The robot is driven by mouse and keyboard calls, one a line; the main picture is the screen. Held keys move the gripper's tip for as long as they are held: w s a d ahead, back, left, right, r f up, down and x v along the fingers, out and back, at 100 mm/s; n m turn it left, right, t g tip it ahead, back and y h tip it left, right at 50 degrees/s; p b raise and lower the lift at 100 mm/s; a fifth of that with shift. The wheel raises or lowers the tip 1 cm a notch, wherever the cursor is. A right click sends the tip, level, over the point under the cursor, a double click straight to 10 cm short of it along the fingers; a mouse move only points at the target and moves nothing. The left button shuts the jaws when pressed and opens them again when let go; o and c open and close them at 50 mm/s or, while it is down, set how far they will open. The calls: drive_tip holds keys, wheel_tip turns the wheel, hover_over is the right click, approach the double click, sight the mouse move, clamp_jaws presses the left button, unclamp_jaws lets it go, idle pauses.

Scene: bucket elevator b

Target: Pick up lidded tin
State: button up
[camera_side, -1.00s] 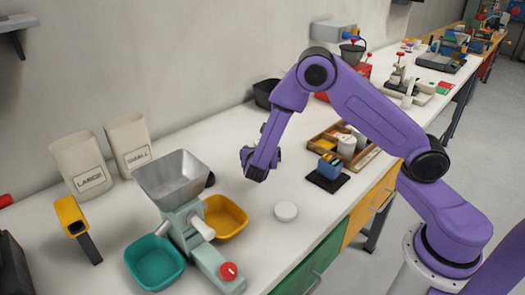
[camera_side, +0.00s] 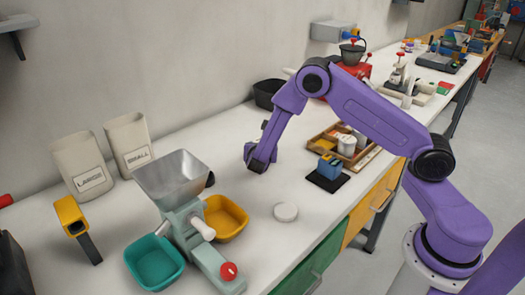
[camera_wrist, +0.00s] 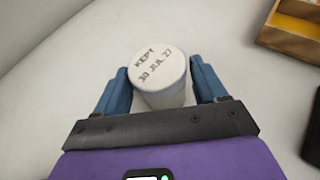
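A white cylindrical tin (camera_wrist: 160,75) stands between my gripper's fingers in the wrist view. Its round top faces the camera and reads "KEPT 30 JUL 27". My gripper (camera_wrist: 160,82) is open, with one blue finger on the left and one on the right of the tin. Narrow gaps show between the fingers and the tin's body. In the side view my gripper (camera_side: 257,163) points down low over the bench, and the tin is hidden there.
A white disc (camera_side: 286,211) lies on the bench at front. A wooden tray (camera_side: 322,138) with containers and a blue block on a black pad (camera_side: 327,183) stand to the right. A yellow bin (camera_side: 226,231) and a hopper machine (camera_side: 174,177) stand to the left.

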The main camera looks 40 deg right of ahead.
drive_tip(key=c, duration=0.7)
drive_tip(key=shift+r, duration=0.15)
